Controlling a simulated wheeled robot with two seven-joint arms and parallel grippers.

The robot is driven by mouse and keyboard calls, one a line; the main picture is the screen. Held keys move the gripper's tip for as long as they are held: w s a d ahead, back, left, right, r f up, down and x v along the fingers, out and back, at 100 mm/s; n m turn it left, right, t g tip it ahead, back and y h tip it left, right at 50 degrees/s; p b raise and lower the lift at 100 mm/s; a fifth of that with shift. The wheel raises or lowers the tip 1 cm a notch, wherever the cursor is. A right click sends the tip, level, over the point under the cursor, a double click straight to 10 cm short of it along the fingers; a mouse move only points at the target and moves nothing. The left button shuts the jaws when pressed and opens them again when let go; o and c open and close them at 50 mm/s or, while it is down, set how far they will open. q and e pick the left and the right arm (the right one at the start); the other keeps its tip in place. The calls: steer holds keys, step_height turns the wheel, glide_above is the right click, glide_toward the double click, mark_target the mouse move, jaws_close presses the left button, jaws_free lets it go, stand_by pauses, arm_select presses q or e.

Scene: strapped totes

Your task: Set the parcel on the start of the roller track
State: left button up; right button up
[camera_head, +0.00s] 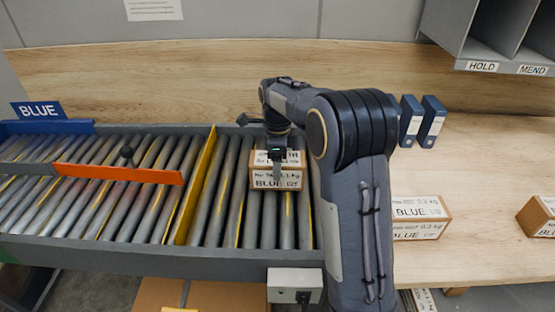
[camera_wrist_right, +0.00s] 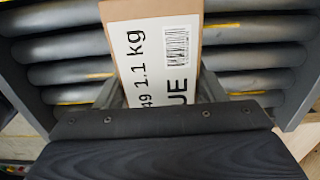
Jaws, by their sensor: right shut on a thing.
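The parcel (camera_head: 266,180) is a brown box with a white label reading BLUE. It is at the right end of the roller track (camera_head: 230,200), right of the yellow divider. My right gripper (camera_head: 277,165) is over it and shut on it. In the right wrist view the parcel (camera_wrist_right: 155,55) stands between the fingers of my right gripper (camera_wrist_right: 160,95), with rollers (camera_wrist_right: 65,72) behind it. I cannot tell whether its underside touches the rollers. My left gripper is not in view.
A yellow divider (camera_head: 195,187) crosses the track. An orange bar (camera_head: 118,174) lies across the rollers to the left, near a BLUE sign (camera_head: 41,110). Other boxes (camera_head: 420,217) (camera_head: 540,216) sit on the wooden table (camera_head: 480,180) at right. Blue binders (camera_head: 432,121) stand behind.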

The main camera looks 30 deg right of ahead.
steer(key=shift+f, duration=0.1)
steer(key=o, duration=1.9)
steer(key=shift+c, duration=0.2)
step_height(320, 180, up, 12)
steer(key=p, duration=0.1)
steer(key=s+a+n+t+y, duration=0.35)
steer(key=s+n, duration=0.75)
steer(key=s, duration=0.4)
steer(key=s+a+f+n+t, duration=0.1)
steer(key=s+a+f+n, duration=0.3)
steer(key=s+n, duration=0.2)
steer(key=s+a+f+n+t, duration=0.1)
steer(key=s+a+f+n, duration=0.2)
steer(key=s, duration=0.5)
steer(key=a+n, duration=0.1)
steer(key=n, duration=0.1)
steer(key=shift+f+n, duration=0.35)
steer(key=shift+n, duration=0.05)
